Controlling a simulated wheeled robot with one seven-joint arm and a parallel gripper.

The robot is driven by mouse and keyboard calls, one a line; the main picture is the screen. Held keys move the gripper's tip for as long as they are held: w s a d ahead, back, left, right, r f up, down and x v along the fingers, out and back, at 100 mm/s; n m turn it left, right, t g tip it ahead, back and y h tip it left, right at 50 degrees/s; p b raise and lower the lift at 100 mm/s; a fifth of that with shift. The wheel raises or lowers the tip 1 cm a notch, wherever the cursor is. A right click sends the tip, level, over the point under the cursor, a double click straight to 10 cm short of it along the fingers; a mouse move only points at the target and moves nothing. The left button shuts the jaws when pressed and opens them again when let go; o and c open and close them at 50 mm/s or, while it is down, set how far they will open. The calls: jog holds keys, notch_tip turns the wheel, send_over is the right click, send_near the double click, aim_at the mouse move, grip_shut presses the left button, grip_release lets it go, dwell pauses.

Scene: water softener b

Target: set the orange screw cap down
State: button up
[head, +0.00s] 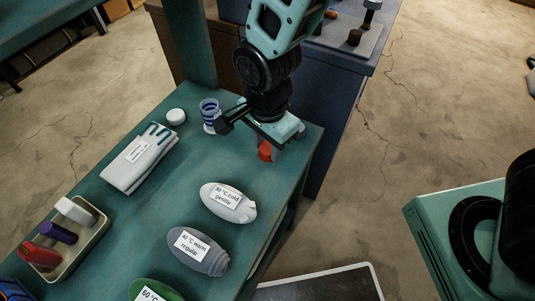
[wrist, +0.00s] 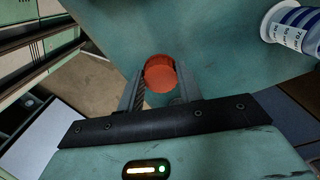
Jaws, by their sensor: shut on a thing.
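The orange screw cap (head: 266,151) is between the fingers of my gripper (head: 270,148) near the far right corner of the green table (head: 165,206). In the wrist view the cap (wrist: 160,74) shows its round orange face between the two dark fingertips, and my gripper (wrist: 160,82) is shut on it. The table top (wrist: 215,50) lies behind the cap. I cannot tell whether the cap touches the table.
A blue-striped cup (head: 210,112) and a white round lid (head: 176,116) stand left of my gripper. The table's right edge is close to the cap.

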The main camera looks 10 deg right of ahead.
aim_at(268, 148)
jog(key=shift+f, duration=2)
jog(key=shift+f, duration=0.15)
jog(key=o, duration=1.1)
